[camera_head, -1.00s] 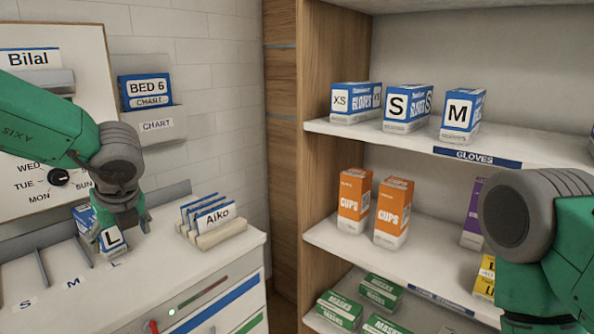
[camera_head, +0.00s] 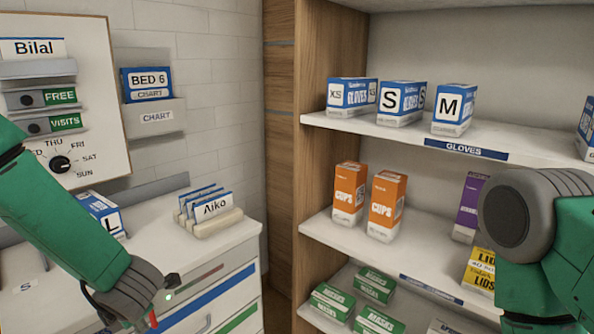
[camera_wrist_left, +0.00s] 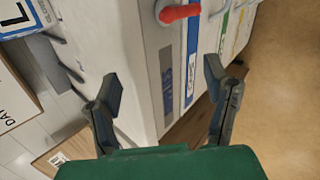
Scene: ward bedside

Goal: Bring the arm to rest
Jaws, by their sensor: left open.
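A card rack marked Aiko (camera_head: 215,222) stands on the cabinet. A red knob (camera_wrist_left: 180,13) sticks out of the cabinet's front near my left gripper. The shelf unit (camera_head: 318,120) at right holds several glove, cup and mask boxes. A board (camera_head: 95,130) hangs at left.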

